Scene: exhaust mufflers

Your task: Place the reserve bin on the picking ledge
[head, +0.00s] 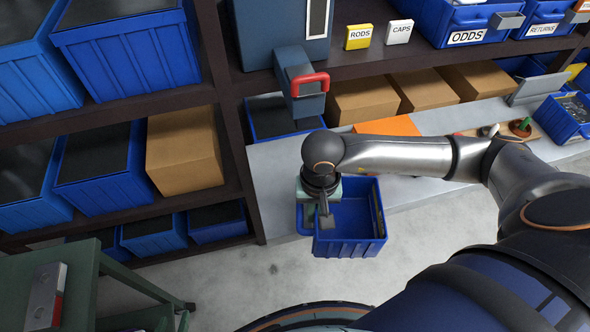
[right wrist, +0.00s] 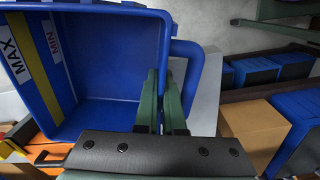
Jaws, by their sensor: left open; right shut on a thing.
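The bin (right wrist: 110,65) has a yellow strip and MAX and MIN labels inside and looks empty. It hangs roughly level at the front edge of the light grey picking ledge (head: 268,187), over the floor in the picture. I cannot tell whether it touches the ledge. No label naming it the reserve bin is visible. My left gripper is not in view.
The ledge's left part is bare. An orange thing (head: 388,126) lies behind my right arm, and a blue bin (head: 267,113) stands at the ledge's back left. A grey red-handled box (head: 301,84) juts out above. A green cart (head: 75,280) stands at lower left.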

